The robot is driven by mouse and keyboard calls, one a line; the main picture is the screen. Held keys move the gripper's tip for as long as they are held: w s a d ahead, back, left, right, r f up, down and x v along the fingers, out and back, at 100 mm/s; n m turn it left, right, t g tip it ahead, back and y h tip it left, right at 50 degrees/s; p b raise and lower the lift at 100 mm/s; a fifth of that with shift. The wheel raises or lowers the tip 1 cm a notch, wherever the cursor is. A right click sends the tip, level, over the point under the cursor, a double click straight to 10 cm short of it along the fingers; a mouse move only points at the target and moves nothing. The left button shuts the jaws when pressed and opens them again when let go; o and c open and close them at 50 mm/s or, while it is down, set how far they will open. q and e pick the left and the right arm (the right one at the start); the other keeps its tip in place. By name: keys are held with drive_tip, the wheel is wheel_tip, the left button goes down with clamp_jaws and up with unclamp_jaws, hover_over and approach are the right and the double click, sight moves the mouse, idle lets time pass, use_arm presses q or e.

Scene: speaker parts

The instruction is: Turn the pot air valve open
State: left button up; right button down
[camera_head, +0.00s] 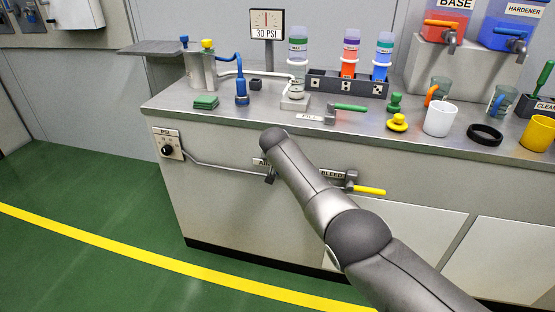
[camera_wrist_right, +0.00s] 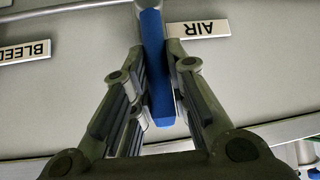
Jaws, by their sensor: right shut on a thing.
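The blue air valve handle (camera_wrist_right: 155,50) hangs beside the AIR label (camera_wrist_right: 199,29) in the right wrist view, where the labels are upside down. My right gripper (camera_wrist_right: 157,92) has its fingers on both sides of this handle and is shut on it. In the head view my right arm reaches across the cabinet front, covering most of the AIR label (camera_head: 261,162) and the blue handle. A dark valve body (camera_head: 270,176) shows just below that label. The metal pot (camera_head: 199,70) stands at the counter's left. My left gripper is in neither view.
The bleed valve's yellow handle (camera_head: 369,191) sticks out right of my forearm, near the BLEED label (camera_head: 332,174). The fill valve's green handle (camera_head: 350,107) lies at the counter edge. A PSI knob (camera_head: 167,150) is on the cabinet's left. The gauge sign (camera_head: 267,24) reads 30 PSI.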

drive_tip(key=shift+a, duration=0.1)
idle(0.3)
drive_tip(key=c, duration=1.4)
unclamp_jaws()
drive_tip(key=shift+v, duration=5.95)
drive_tip(key=shift+a, duration=0.15)
